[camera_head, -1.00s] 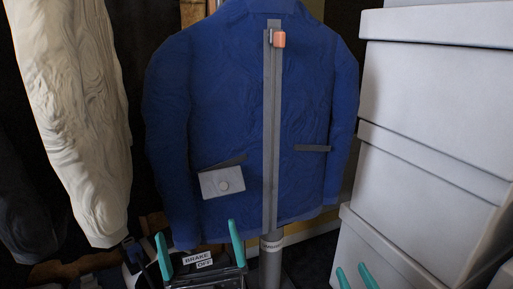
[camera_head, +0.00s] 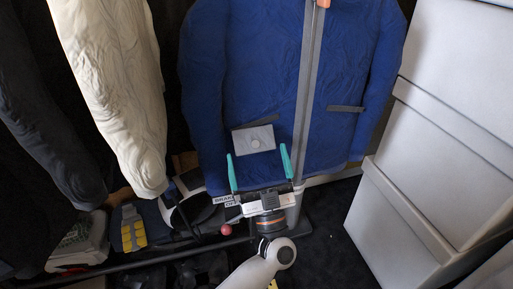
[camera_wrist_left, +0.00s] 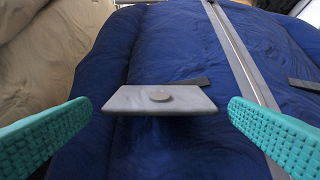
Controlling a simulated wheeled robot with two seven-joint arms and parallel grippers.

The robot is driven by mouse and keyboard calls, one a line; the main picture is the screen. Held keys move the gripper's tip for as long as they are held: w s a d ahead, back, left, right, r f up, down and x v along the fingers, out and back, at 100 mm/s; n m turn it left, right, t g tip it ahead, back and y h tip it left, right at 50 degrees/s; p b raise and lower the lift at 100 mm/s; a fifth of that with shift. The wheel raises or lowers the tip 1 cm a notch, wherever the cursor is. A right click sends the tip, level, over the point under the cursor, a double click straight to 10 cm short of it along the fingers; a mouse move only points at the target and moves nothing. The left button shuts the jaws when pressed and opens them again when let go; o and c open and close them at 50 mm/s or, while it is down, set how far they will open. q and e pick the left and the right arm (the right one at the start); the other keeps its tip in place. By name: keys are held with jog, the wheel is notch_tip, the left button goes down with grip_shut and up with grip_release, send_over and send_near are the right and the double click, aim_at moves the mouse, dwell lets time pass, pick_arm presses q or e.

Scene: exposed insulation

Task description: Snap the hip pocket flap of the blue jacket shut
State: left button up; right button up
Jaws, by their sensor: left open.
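The blue jacket (camera_head: 240,60) hangs upright in the head view and fills most of the left wrist view (camera_wrist_left: 150,50). Its grey hip pocket flap (camera_head: 242,139), with a round snap button (camera_head: 255,143), is on the lower left of the jacket front. In the left wrist view the flap (camera_wrist_left: 125,98) sticks out from the cloth, below a dark pocket strip (camera_wrist_left: 185,83). My left gripper (camera_head: 258,161) is open and empty, its teal fingers spread to either side of the flap and a little short of it. My right gripper is not in view.
Grey boxes (camera_head: 450,130) are stacked on the right. A cream jacket (camera_head: 112,80) hangs on the left. A second dark pocket strip (camera_head: 346,108) is right of the zipper (camera_head: 306,80). Shoes and small items lie on a low shelf below. Dark floor (camera_head: 335,230) is clear at lower right.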

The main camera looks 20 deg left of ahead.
aim_at(254, 140)
pick_arm(q)
jog(key=shift+x, duration=1.4)
jog(key=shift+c, duration=0.6)
